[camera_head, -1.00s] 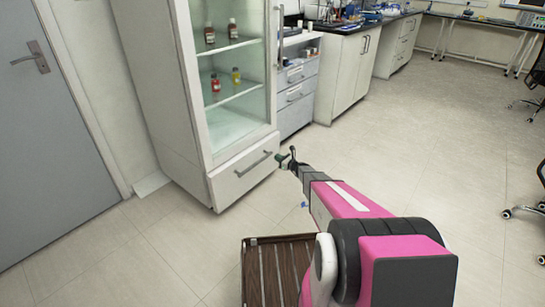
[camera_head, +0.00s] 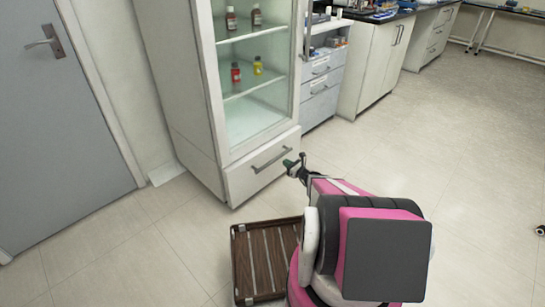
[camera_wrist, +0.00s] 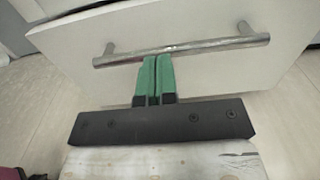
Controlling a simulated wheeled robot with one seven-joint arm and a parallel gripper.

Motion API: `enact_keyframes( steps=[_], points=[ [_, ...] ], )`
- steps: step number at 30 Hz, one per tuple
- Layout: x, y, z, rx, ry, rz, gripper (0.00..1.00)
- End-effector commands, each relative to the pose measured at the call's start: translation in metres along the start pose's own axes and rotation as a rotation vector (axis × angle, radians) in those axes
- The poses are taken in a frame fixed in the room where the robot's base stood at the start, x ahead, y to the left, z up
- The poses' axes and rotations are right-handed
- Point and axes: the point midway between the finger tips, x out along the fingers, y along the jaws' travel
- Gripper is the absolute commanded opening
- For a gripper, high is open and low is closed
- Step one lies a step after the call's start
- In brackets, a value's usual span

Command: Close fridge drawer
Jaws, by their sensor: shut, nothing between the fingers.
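The fridge (camera_head: 208,130) is a tall white cabinet with a glass front, left of centre in the head view. Its white bottom drawer (camera_head: 240,187) has a metal bar handle (camera_head: 272,160), and the drawer front shows large in the wrist view (camera_wrist: 215,75). The handle also crosses the wrist view (camera_wrist: 210,47). How far the drawer stands out is hard to tell. My gripper (camera_head: 291,165) is at the right end of the drawer front in the head view. Its green fingers (camera_wrist: 154,58) are shut and empty, with their tips at the handle's lower edge. Contact cannot be told.
Several small bottles (camera_head: 256,67) stand on the fridge shelves. A grey door (camera_head: 60,120) is at the left. Drawer units (camera_head: 320,85) and white cupboards (camera_head: 375,68) stand right of the fridge. A slatted wooden platform (camera_head: 238,265) is in front.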

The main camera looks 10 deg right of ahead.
Motion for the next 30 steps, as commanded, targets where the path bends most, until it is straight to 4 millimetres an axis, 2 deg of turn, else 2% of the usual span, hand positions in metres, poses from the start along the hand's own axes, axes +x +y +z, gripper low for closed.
enact_keyframes(
  steps=[18,24,30],
  points=[
    [0.109,-0.001,-0.002,0.0,0.0,0.003,0.0],
    [0.129,0.0,-0.001,0.0,0.0,0.002,0.0],
    [0.134,0.0,0.0,0.0,0.001,0.001,0.0]
  ],
)
